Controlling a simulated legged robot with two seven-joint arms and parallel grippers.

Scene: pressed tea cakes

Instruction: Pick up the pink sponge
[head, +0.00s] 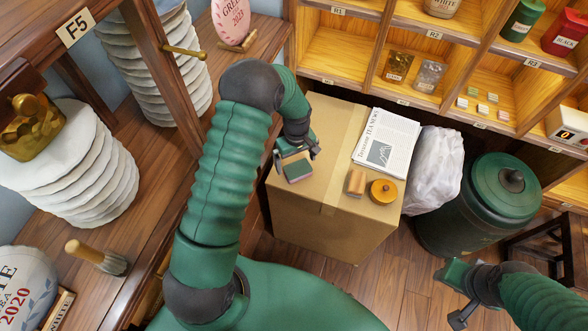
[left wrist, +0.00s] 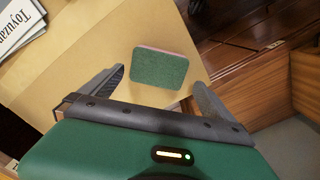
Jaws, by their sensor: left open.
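The sponge (head: 298,171) lies flat on top of the cardboard box (head: 335,113), near the box's left edge. Its upper face is dark green and a pink layer shows along its edge. In the left wrist view the sponge (left wrist: 160,70) lies ahead of the jaws, between the lines of the two fingers. My left gripper (head: 296,158) is open and empty, above and just behind the sponge; it also shows in the left wrist view (left wrist: 158,80). My right gripper (head: 459,294) is at the lower right, away from the box; its jaw opening is unclear.
A newspaper (head: 386,140), a small wooden block (head: 356,183) and a round orange-brown wooden item (head: 383,191) lie on the box to the right. A white plastic bag (head: 432,172) and a green drum (head: 480,215) stand beside it. Shelves (head: 335,62) rise behind.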

